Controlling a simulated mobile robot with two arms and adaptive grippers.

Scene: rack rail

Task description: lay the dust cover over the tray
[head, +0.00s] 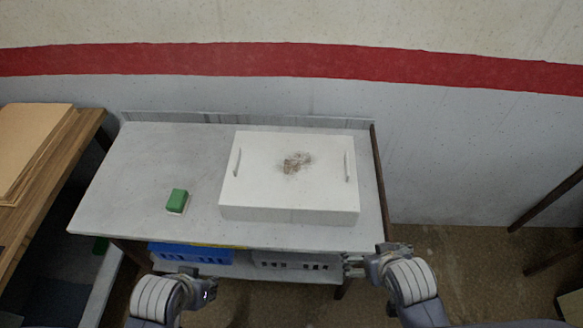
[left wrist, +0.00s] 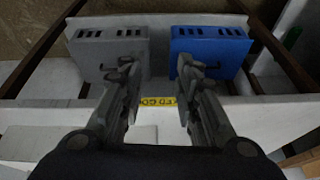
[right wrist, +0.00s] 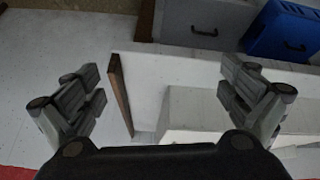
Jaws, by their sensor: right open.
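A white box-like tray (head: 258,188) with a raised handle on each side sits on the right half of the grey table. Its flat top has a brown-grey dirty patch (head: 296,162). I cannot make out a separate dust cover in any view. My left gripper (head: 209,290) is in front of the table's front edge; in the left wrist view its fingers (left wrist: 158,90) are apart with nothing between them. My right gripper (head: 351,266) is just off the table's front right corner, apart from the tray; in the right wrist view its fingers (right wrist: 165,92) are wide apart and empty.
A green block (head: 177,199) lies on the grey table (head: 130,175), left of the tray. A blue bin (head: 190,254) and a grey bin (head: 290,262) are below the tabletop. A wooden table (head: 62,165) with brown sheets stands at left. The wall is behind.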

